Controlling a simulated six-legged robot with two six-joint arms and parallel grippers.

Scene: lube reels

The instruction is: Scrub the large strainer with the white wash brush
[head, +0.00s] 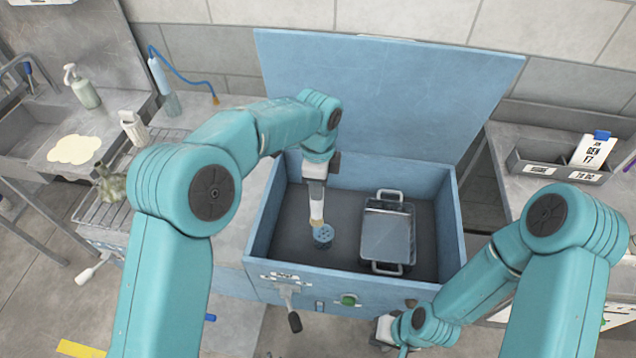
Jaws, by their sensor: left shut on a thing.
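My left gripper (316,184) is shut on the white wash brush (316,208), which points down inside the open blue wash tub. The brush's tan tip is at or just above a small round blue piece with holes (323,236), which looks like the strainer. I cannot tell for sure whether they touch. My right gripper (382,332) is low in front of the tub, small and partly hidden by its own arm; its jaws are not clear.
The blue tub (262,232) has its lid (390,95) raised at the back. A metal basket with two handles (388,236) lies in the tub's right half. A sink counter (110,125) is at left, a bench with labelled bins (560,160) at right.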

